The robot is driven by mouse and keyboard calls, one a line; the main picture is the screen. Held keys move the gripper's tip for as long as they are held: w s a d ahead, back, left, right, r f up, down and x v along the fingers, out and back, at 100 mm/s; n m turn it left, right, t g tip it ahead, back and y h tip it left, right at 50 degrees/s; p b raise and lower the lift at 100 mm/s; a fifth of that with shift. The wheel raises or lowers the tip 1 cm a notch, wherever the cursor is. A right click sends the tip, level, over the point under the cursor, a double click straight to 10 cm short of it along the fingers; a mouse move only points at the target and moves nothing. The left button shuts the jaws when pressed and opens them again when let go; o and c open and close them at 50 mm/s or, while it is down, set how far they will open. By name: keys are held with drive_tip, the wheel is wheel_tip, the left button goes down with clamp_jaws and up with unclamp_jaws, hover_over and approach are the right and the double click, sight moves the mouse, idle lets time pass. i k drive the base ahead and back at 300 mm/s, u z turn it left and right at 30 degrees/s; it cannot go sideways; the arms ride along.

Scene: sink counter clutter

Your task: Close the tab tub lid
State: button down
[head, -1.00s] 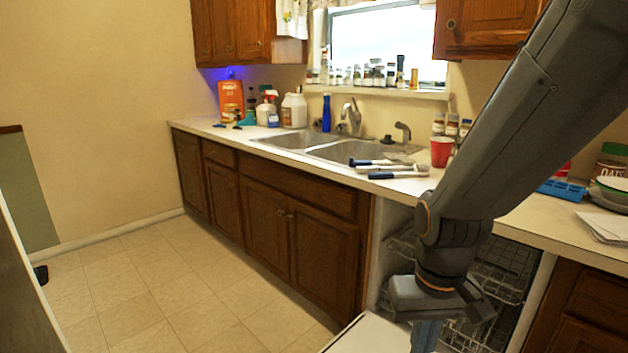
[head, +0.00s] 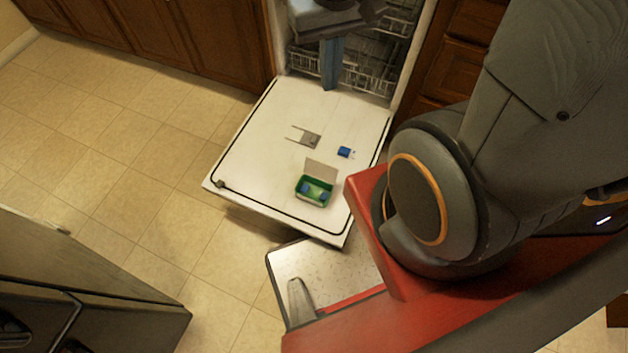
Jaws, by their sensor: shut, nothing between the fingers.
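The tab tub (head: 314,190) is a small green box on the open dishwasher door, toward its outer edge. Its pale lid (head: 321,170) stands raised at the far side of the tub. Blue tabs (head: 317,188) show inside. My gripper (head: 329,80) is at the top of the view, over the inner end of the door near the racks. Its blue-grey fingers point down and are shut and empty. It is well apart from the tub.
The white dishwasher door (head: 255,150) lies open and flat. A small blue tab (head: 344,152) lies on it beyond the tub. Wire racks (head: 375,55) stand behind my gripper. A dark appliance (head: 90,285) stands at lower left, with free tiled floor between.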

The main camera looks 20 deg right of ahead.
sight(321, 170)
drive_tip(key=z, duration=0.55)
drive_tip(key=k, duration=1.3)
drive_tip(key=i, duration=0.85)
drive_tip(key=u, duration=0.25)
